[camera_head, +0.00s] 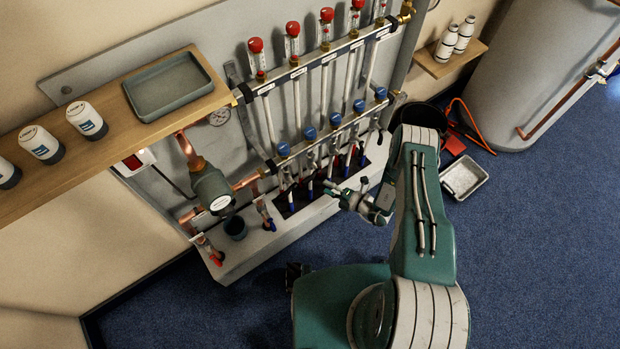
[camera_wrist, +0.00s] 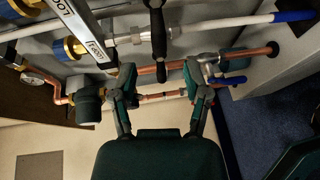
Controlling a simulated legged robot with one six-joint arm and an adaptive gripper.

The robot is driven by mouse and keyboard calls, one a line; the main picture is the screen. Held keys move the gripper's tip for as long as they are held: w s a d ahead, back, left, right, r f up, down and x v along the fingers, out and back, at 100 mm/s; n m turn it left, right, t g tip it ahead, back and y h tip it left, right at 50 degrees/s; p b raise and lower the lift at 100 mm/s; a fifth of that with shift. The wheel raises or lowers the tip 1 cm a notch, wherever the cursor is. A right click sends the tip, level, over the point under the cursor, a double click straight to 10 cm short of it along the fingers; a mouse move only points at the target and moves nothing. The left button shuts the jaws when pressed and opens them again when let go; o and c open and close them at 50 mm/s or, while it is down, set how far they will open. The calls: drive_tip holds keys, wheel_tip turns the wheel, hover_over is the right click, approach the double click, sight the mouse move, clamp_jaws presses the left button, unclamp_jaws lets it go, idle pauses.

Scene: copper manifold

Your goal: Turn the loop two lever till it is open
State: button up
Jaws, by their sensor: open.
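The manifold's lower rail (camera_head: 325,134) carries a row of blue-capped valves, with small lever valves below them. Their loop labels are too small to read, so I cannot tell which is the loop two lever. My gripper (camera_head: 338,192) is in front of these lower valves, reaching in from the right. In the wrist view my gripper (camera_wrist: 158,78) has its two fingers wide apart. A dark handle (camera_wrist: 157,35) hangs from the top of that view, its end between the fingertips, with visible gaps on both sides. I cannot tell which loop it belongs to.
A wooden shelf (camera_head: 60,190) with a grey tray (camera_head: 168,108) and white bottles juts out at left. A pump (camera_head: 212,188) on copper pipe stands left of the valves. A light metal tray (camera_head: 463,177) and a black bucket (camera_head: 420,116) are at right.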

sight(309, 179)
drive_tip(key=x, duration=0.7)
drive_tip(key=shift+w+a+f, duration=0.1)
drive_tip(key=shift+w+a, duration=0.1)
drive_tip(key=shift+a, duration=0.1)
